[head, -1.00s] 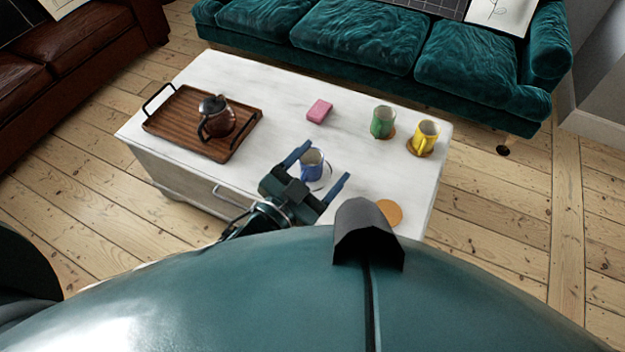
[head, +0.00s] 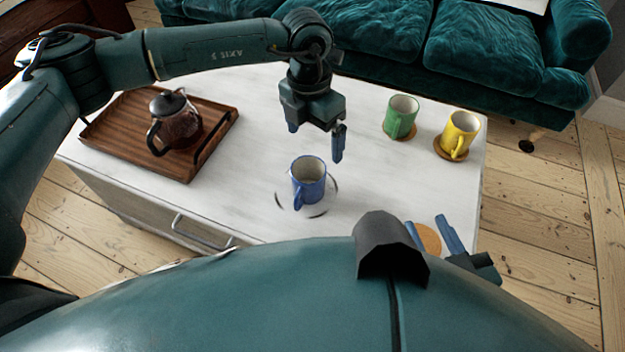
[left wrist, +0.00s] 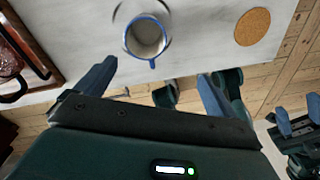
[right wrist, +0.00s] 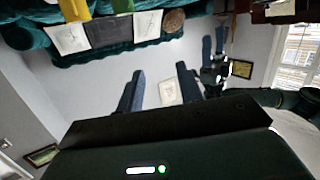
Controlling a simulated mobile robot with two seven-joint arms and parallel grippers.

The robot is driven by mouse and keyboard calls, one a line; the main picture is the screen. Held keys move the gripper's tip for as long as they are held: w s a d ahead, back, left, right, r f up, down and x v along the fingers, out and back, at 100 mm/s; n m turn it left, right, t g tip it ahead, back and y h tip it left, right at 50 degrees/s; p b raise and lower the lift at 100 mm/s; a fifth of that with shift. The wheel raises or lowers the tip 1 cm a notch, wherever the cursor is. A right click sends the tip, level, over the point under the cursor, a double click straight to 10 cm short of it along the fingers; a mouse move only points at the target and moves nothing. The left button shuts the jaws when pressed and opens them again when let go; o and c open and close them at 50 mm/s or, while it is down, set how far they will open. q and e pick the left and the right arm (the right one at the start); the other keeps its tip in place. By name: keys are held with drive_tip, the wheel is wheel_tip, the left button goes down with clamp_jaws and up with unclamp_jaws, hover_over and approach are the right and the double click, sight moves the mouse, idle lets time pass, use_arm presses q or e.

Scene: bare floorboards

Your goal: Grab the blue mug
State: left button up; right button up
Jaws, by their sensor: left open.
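The blue mug (head: 308,184) stands upright on the white table, inside a broken dark ring marking, its handle toward me. It also shows in the left wrist view (left wrist: 146,38), with its opening facing the camera. My left gripper (head: 315,138) is open and empty, pointing down above and just beyond the mug, apart from it. In the left wrist view the mug lies past the open fingers (left wrist: 155,85). My right gripper (head: 431,233) is low by the table's near right edge, partly hidden by my body. Its fingers stand apart and empty in the right wrist view (right wrist: 159,90).
A green mug (head: 400,118) and a yellow mug (head: 459,134) stand on cork coasters at the right. An empty cork coaster (head: 428,240) lies by my right gripper. A wooden tray (head: 110,128) with a coffee pot (head: 174,120) is at left. A teal sofa (head: 380,45) stands behind.

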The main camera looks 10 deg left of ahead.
use_arm(q)
wheel_tip(320, 180, down, 2)
drive_tip(key=a+b, duration=0.1)
drive_tip(key=b, duration=0.3)
approach(307, 178)
drive_tip(key=s+d, duration=0.2)
drive_tip(key=s, duration=0.2)
drive_tip(key=f, duration=0.1)
drive_tip(key=f+b, duration=0.1)
drive_tip(key=f, duration=0.1)
drive_tip(key=shift+a+f+y+b, duration=0.3)
drive_tip(key=shift+a+f+b, duration=0.05)
drive_tip(key=shift+a+f, duration=0.05)
drive_tip(key=shift+w+f, duration=0.1)
drive_tip(key=shift+f, duration=0.4)
use_arm(e)
drive_tip(key=a+f+n+t+y, duration=0.2)
drive_tip(key=y, duration=0.1)
drive_tip(key=shift+w+a+n+t, duration=0.15)
drive_tip(key=shift+a+n+t, duration=0.15)
drive_tip(key=shift+n, duration=0.1)
use_arm(q)
drive_tip(key=shift+c, duration=0.4)
drive_tip(key=shift+r, duration=0.1)
drive_tip(key=c, duration=1.2)
